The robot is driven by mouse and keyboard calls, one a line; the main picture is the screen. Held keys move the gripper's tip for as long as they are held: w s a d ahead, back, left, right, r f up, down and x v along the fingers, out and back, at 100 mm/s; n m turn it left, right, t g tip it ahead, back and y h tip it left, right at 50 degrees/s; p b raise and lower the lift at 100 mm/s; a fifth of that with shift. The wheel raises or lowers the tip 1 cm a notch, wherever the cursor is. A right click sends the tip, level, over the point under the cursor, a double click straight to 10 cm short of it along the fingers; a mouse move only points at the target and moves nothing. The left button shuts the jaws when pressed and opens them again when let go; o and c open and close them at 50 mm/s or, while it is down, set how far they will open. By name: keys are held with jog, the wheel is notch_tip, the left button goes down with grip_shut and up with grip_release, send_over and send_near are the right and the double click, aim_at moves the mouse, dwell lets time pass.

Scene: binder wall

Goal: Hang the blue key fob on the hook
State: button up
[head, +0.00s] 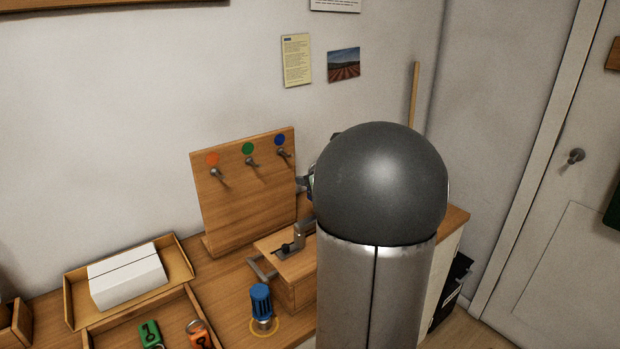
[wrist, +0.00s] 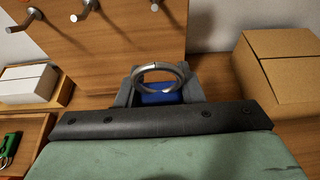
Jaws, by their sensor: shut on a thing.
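My gripper (wrist: 159,92) is shut on the blue key fob (wrist: 158,99), whose metal ring (wrist: 160,74) stands above the fingers in the wrist view. In the head view my arm hides the fob and most of the gripper. A wooden board (head: 240,200) carries three metal hooks under an orange, a green and a blue dot. The hook under the blue dot (head: 284,153) is the rightmost; it also shows at the top of the wrist view (wrist: 154,6). The ring is apart from it, lower in the picture.
A cardboard box (wrist: 283,62) stands right of the board in the wrist view. A wooden box with a metal handle (head: 287,262) and a blue-topped object (head: 261,300) are before the board. Green (head: 150,334) and orange (head: 199,337) fobs lie in a tray. A white box (head: 126,276) is left.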

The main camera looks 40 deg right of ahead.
jog(key=shift+f, duration=0.1)
send_near(281, 162)
jog(key=shift+w+f, duration=1.05)
jog(key=shift+f, duration=0.2)
jog(key=shift+w, duration=0.15)
dwell(1.4)
jog(key=shift+w+d, duration=0.1)
jog(key=shift+w, duration=0.95)
jog(key=shift+w, duration=0.2)
jog(key=shift+w, duration=0.35)
jog(key=shift+w, duration=0.2)
jog(key=shift+f, duration=0.1)
dwell(0.4)
